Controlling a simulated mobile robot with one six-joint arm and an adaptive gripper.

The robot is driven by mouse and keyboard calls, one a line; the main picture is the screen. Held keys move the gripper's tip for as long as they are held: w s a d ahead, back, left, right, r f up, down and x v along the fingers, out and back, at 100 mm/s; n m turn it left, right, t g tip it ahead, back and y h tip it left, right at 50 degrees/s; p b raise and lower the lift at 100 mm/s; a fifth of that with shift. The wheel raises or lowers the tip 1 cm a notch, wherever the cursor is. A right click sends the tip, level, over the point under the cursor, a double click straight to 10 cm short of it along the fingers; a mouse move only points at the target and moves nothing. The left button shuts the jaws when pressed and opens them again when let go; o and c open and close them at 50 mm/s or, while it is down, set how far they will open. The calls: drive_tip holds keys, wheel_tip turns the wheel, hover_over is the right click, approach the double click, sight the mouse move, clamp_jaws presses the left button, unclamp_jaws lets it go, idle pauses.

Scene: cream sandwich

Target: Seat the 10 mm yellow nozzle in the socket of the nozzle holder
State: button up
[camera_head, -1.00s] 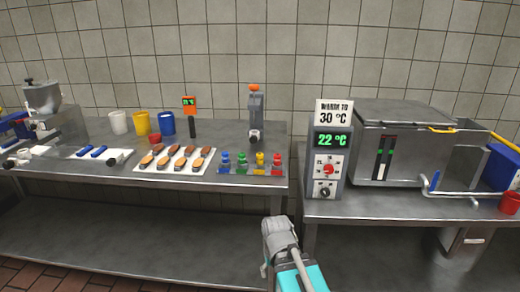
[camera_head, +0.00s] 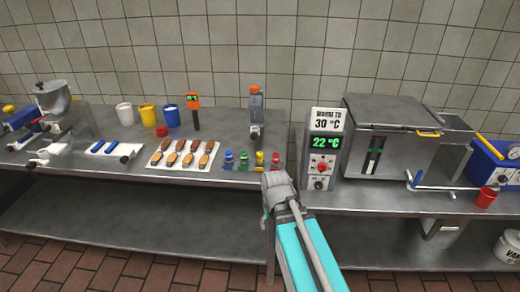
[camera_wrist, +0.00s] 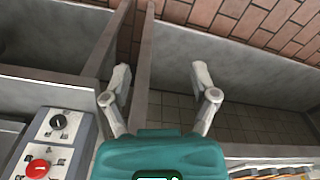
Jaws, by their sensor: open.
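The yellow nozzle (camera_head: 260,162) stands in a row of small coloured nozzles near the left table's front edge, between the green nozzle (camera_head: 244,161) and the red nozzle (camera_head: 276,162). A grey upright device with an orange top (camera_head: 256,108) stands behind the row; I cannot tell whether it is the nozzle holder, and no socket can be made out. My arm's grey end shows in front of the red nozzle in the head view; the fingertips are not clear there.
A control box (camera_head: 323,150) reading 22 °C stands right of the nozzles beside a steel tank (camera_head: 390,140). A tray of éclair-like pastries (camera_head: 207,146) lies left of the nozzles. White, yellow and blue cups (camera_head: 148,115) stand behind. A narrow gap separates the tables.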

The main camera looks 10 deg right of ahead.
wheel_tip(320, 180, up, 12)
drive_tip(key=w+p, duration=0.3)
drive_tip(key=p, duration=0.7)
wheel_tip(320, 180, up, 10)
drive_tip(key=n+p, duration=1.1)
drive_tip(key=n, duration=0.1)
hover_over(260, 153)
drive_tip(key=shift+r, duration=0.1)
drive_tip(key=shift+b, duration=0.3)
wheel_tip(260, 153, down, 9)
drive_tip(key=b, duration=0.8)
drive_tip(key=shift+r, duration=0.15)
drive_tip(key=shift+s+f+b, duration=0.1)
drive_tip(key=shift+f+b, duration=2.5)
drive_tip(key=shift+b, duration=0.15)
